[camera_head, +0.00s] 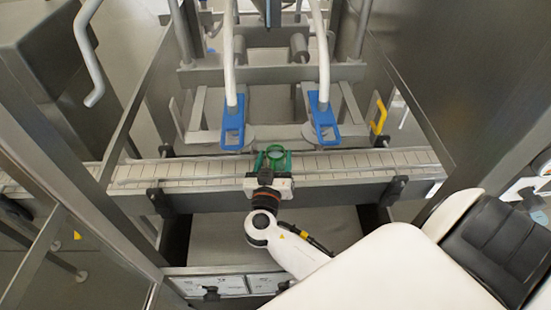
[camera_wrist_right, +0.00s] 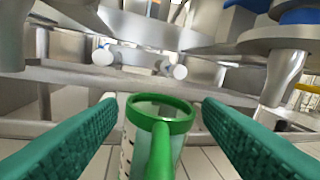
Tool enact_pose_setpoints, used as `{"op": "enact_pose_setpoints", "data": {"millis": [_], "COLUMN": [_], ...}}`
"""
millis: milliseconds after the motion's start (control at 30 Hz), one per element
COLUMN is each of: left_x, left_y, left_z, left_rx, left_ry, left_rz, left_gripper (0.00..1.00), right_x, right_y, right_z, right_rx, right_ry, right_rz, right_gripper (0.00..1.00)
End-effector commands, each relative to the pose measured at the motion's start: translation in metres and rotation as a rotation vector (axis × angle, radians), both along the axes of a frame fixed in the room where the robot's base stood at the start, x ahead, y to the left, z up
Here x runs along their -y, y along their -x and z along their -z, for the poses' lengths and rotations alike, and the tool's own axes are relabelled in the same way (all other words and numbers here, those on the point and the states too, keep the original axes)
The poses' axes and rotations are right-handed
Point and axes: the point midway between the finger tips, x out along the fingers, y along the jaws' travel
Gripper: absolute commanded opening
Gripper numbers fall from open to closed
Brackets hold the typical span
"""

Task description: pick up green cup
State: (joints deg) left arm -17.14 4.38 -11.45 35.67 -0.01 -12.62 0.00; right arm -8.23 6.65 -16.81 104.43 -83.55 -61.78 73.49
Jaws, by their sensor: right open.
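A green cup (camera_head: 276,153) with a round open rim stands upright on the white slatted conveyor, near the middle of the head view. In the right wrist view the cup (camera_wrist_right: 160,112) shows its green rim and a green handle-like strip facing the camera. My right gripper (camera_head: 270,163) reaches over the conveyor's near edge to the cup. Its two green ridged fingers are open, one on each side of the cup, with visible gaps between fingers and cup in the wrist view. My left gripper is not in view.
The conveyor (camera_head: 370,162) runs left to right, with metal rails along it. Two blue nozzle plates (camera_head: 233,122) and (camera_head: 323,119) with white hoses hang just beyond the cup. Steel posts and panels frame both sides. The belt is clear left and right of the cup.

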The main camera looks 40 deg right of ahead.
Motion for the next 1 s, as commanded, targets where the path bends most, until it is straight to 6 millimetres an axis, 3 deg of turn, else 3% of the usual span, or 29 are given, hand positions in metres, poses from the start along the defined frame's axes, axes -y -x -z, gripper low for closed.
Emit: {"op": "enact_pose_setpoints", "data": {"millis": [67,300,333,667,933,1000], "left_x": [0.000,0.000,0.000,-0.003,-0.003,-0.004], "left_y": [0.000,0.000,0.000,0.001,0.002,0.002], "left_z": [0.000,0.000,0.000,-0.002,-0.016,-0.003], "left_rx": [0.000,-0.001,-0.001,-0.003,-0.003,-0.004], "left_ry": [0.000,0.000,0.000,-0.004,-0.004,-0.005], "left_rz": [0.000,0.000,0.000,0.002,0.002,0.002], "left_gripper": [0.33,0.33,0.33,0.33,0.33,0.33], "right_x": [0.000,-0.001,-0.001,-0.001,-0.001,-0.011], "right_y": [0.000,0.000,0.000,0.000,0.000,0.010], "right_z": [0.000,0.000,0.000,-0.005,-0.041,-0.031], "right_rx": [0.000,0.000,0.001,0.001,0.006,0.001], "right_ry": [0.000,0.000,0.001,0.000,-0.001,-0.003], "right_rz": [0.000,0.000,0.000,0.000,-0.001,-0.002], "right_gripper": [0.58,0.19,0.17,0.17,0.17,0.17]}}
